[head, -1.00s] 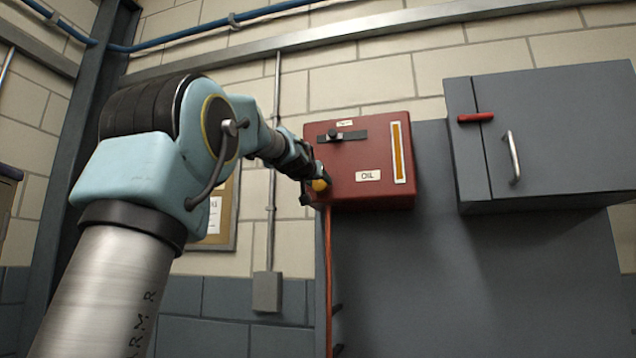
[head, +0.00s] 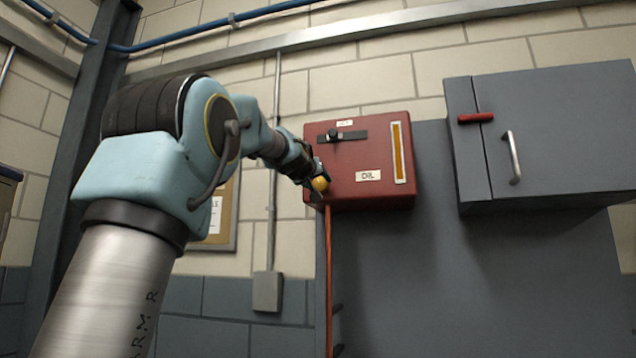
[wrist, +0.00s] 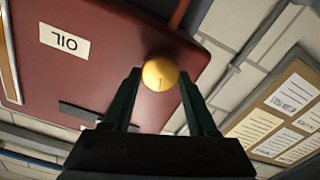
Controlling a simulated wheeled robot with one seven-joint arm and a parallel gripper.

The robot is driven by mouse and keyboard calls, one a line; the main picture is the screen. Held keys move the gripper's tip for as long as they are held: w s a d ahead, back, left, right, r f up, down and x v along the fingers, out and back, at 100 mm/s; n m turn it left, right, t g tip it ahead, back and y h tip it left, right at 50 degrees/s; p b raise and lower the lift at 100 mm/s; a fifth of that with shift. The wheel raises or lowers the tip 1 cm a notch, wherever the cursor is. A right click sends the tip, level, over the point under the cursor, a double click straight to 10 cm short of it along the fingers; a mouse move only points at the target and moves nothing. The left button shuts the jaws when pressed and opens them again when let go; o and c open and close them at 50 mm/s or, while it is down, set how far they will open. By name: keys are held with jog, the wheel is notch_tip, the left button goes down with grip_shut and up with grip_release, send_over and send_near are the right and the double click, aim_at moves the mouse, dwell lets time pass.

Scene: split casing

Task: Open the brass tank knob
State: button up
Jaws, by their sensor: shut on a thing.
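The brass tank knob (head: 320,183) is a round yellow knob at the lower left of the red oil tank (head: 350,190). In the wrist view the knob (wrist: 160,73) sits between the tips of my two dark fingers, in front of the red tank face (wrist: 110,60). My gripper (head: 314,182) is shut on the knob. A thin dark line shows on the knob's face in the wrist view. My fingers partly hide the knob's sides and its mount.
An orange pipe (head: 328,280) runs down below the knob. A grey cabinet (head: 560,135) with a red latch (head: 475,118) and a metal handle (head: 514,157) is at the right. A notice board (wrist: 285,115) hangs beside the tank. A black slider (head: 342,136) is on the tank's upper face.

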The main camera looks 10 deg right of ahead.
jog(key=n, duration=0.3)
jog(key=shift+n, duration=0.4)
jog(key=n+p, duration=0.1)
jog(key=n, duration=0.2)
jog(key=shift+a+n, duration=0.1)
jog(key=shift+n, duration=0.2)
jog(key=n+p, duration=0.1)
jog(key=n, duration=0.5)
jog(key=shift+f, duration=0.2)
jog(key=shift+w+n, duration=0.1)
jog(key=shift+n, duration=0.3)
jog(key=o, duration=1.4)
jog(key=shift+c, duration=0.2)
